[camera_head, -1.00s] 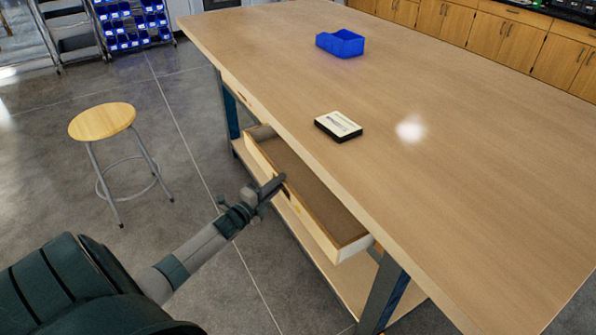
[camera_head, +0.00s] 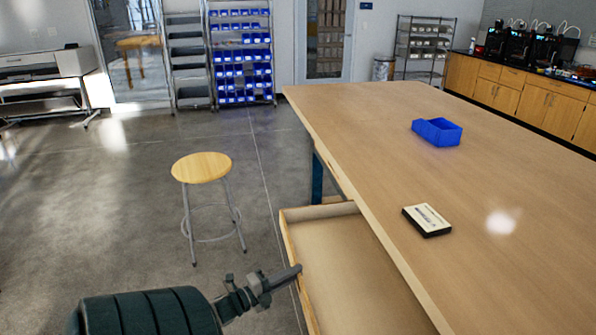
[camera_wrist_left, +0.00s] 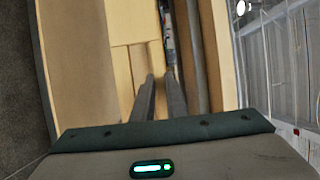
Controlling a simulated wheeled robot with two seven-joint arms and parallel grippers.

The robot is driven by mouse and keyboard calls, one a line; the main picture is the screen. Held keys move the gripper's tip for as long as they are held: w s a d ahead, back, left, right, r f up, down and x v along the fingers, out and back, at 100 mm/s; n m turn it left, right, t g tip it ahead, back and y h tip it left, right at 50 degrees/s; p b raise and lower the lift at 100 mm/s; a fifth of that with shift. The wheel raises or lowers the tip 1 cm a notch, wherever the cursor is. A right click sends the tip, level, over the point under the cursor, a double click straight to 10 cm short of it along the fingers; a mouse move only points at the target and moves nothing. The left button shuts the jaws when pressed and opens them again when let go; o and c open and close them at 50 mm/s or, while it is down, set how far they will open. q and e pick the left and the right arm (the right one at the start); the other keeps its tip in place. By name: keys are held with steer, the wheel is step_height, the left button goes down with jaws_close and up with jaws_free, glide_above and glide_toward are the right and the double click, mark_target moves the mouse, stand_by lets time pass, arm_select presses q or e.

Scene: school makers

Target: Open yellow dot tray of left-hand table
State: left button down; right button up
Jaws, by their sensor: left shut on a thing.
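The wooden drawer tray (camera_head: 345,265) stands well out from under the left side of the wooden table (camera_head: 470,190), and its inside looks empty. Its front panel faces away from my head camera, so a yellow dot does not show now. My left gripper (camera_head: 296,270) is at the top of this front panel, shut on the drawer. In the left wrist view, the two dark fingers (camera_wrist_left: 160,80) lie close together against pale wood. The exact grip point is hard to see. My right gripper is not in view.
A round wooden stool (camera_head: 201,168) stands left of the drawer. A blue bin (camera_head: 437,131) and a small black-and-white box (camera_head: 427,220) lie on the tabletop. Shelving with blue bins (camera_head: 242,55) stands at the back. The grey floor between is open.

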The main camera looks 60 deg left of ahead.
arm_select(q)
steer(key=c, duration=1.8)
jaws_free()
steer(key=shift+o, duration=0.2)
